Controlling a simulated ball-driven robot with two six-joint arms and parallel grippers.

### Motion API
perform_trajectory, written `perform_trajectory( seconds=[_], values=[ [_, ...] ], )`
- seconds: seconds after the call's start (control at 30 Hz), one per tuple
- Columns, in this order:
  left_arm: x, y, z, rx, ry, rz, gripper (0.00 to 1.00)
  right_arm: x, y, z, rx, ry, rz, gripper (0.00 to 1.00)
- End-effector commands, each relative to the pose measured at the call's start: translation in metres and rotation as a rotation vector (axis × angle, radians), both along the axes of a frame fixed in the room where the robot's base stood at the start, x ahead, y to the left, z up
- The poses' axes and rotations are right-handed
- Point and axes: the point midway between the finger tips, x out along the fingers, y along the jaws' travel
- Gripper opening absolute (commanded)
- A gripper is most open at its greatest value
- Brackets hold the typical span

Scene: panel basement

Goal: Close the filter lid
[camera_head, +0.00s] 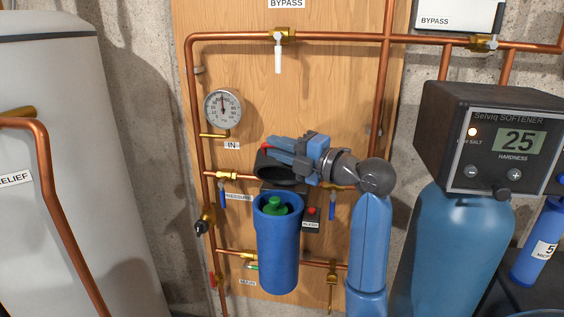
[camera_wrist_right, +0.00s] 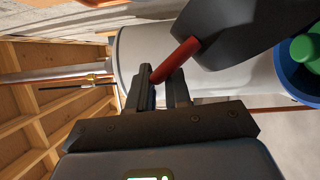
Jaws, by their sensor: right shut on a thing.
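The filter housing (camera_head: 278,250) is an upright blue canister on the wooden panel, open at the top. A green-topped cartridge (camera_head: 276,206) shows inside it. The black filter lid (camera_head: 280,174) is raised and tilted above the housing, with a gap at the front. Its red handle (camera_wrist_right: 178,58) sits between the fingers of my right gripper (camera_wrist_right: 165,88), which is shut on it. In the head view my right gripper (camera_head: 270,147) lies across the lid's upper part and hides some of it. My left gripper is not in view.
Copper pipes frame the panel, with a gauge (camera_head: 223,108) at upper left and a white-handled bypass valve (camera_head: 278,52) above. A blue-handled valve (camera_head: 222,195) stands left of the housing. The softener (camera_head: 480,140) stands close on the right, a large tank (camera_head: 60,140) on the left.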

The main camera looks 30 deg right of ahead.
Motion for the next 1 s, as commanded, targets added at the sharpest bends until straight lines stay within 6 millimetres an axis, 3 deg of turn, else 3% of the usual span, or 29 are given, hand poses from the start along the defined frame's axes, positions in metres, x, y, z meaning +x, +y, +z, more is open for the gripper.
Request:
perform_trajectory(
  seconds=[0.03,0.1,0.7,1.0],
  values=[
    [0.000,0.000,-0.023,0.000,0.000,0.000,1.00,-0.005,0.003,-0.015,-0.022,-0.031,-0.001,0.00],
    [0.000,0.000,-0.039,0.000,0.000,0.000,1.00,-0.010,0.007,-0.021,-0.052,-0.069,-0.001,0.00],
    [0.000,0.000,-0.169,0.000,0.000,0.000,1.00,-0.048,0.036,-0.080,-0.304,-0.402,-0.001,0.00],
    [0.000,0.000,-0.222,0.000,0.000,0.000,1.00,-0.058,0.043,-0.110,-0.420,-0.556,-0.001,0.00]
  ],
)
